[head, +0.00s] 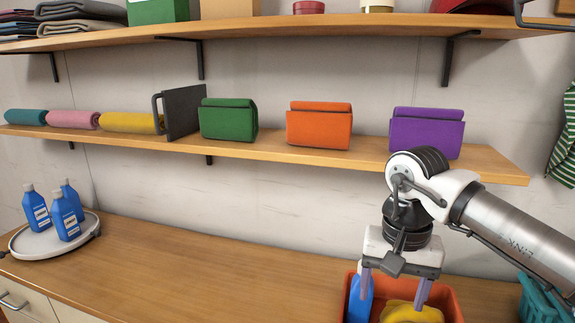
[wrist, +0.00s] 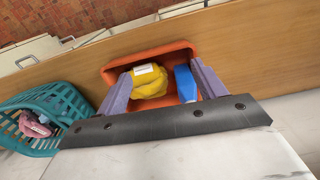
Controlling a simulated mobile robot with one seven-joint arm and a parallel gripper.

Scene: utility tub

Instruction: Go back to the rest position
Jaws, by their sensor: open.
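My gripper (head: 394,288) is above the orange tub on the counter, pointing down, with its two lilac fingers spread and nothing between them. In the wrist view the fingers of my gripper (wrist: 162,92) frame the orange tub (wrist: 118,72). In the tub are a yellow cloth-like item (wrist: 150,84) with a white label and a blue bottle (wrist: 185,84). In the head view the tub (head: 455,304), the yellow item (head: 410,313) and the blue bottle (head: 358,298) are partly cut off or hidden by my gripper.
A wall shelf (head: 270,148) with folded green, orange and purple cloths is behind my arm. A round tray (head: 50,242) with blue bottles is at the left. A teal basket (wrist: 62,98) stands beside the tub. The counter (head: 190,270) between tray and tub is clear.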

